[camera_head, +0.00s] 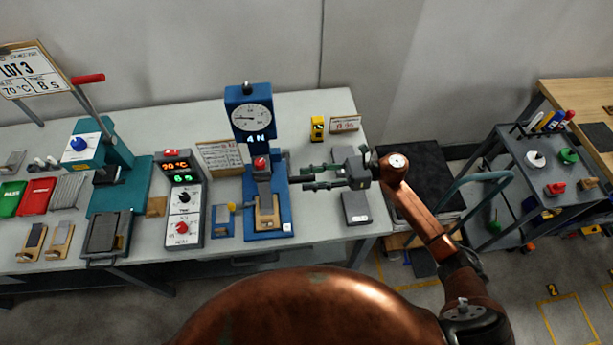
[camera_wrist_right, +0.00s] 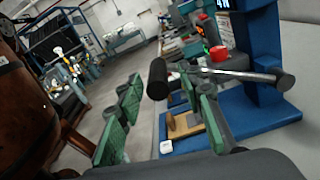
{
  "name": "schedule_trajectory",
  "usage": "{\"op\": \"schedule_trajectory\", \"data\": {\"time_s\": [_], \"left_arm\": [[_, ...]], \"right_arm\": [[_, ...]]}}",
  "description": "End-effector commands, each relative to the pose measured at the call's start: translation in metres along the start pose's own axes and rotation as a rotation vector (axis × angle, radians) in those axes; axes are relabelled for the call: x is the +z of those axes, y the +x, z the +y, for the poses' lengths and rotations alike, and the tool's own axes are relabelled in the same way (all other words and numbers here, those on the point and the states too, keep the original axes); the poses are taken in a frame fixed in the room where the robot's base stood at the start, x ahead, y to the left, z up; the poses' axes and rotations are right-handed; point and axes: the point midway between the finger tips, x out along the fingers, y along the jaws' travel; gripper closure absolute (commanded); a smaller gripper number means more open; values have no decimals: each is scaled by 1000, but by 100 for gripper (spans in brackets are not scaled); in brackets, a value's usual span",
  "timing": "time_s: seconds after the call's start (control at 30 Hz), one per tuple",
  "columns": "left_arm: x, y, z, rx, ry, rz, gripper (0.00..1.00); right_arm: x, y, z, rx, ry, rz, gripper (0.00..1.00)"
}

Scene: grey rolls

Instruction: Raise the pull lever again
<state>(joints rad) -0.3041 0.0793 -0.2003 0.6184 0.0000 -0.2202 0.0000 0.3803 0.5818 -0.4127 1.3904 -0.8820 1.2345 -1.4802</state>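The blue pull tester (camera_head: 248,115) stands on the bench, with a round dial and a display reading about 4 N. In the right wrist view its pull lever (camera_wrist_right: 240,75) is a metal rod with a black grip (camera_wrist_right: 157,78), lying nearly level in the picture. My right gripper (camera_head: 308,178) is just right of the tester, fingers pointing left. In the wrist view its two green-padded fingers are apart, with the black grip showing between them; I cannot tell whether they touch it. In the head view the lever is hard to make out beside the gripper. My left gripper is not in view.
Left of the tester stand a controller (camera_head: 184,200) with red and green readouts and a teal press (camera_head: 120,150) with a red-handled lever. A small yellow device (camera_head: 317,128) and a grey block (camera_head: 355,207) are near my right gripper. A cart (camera_head: 500,160) stands at right.

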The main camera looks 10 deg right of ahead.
Motion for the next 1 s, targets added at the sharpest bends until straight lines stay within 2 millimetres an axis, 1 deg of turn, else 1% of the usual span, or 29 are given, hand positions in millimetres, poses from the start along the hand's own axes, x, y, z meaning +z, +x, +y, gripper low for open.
{"op": "schedule_trajectory", "data": {"time_s": [0.03, 0.1, 0.2, 0.47, 0.9, 0.97, 1.0], "left_arm": [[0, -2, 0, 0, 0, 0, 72], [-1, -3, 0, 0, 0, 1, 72], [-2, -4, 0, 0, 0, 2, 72], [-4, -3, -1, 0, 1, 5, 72], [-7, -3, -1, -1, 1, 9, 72], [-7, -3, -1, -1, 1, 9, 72], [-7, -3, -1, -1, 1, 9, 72]], "right_arm": [[1, 6, 0, 0, 1, -1, 66], [1, 10, 0, -2, 2, -1, 66], [0, 14, 0, -3, 2, -1, 66], [-1, 14, 0, -5, 2, -1, 66], [-1, 13, 0, -6, 2, -1, 96], [-1, 13, 0, -6, 2, -1, 100], [-1, 13, 0, -6, 2, -1, 100]]}}
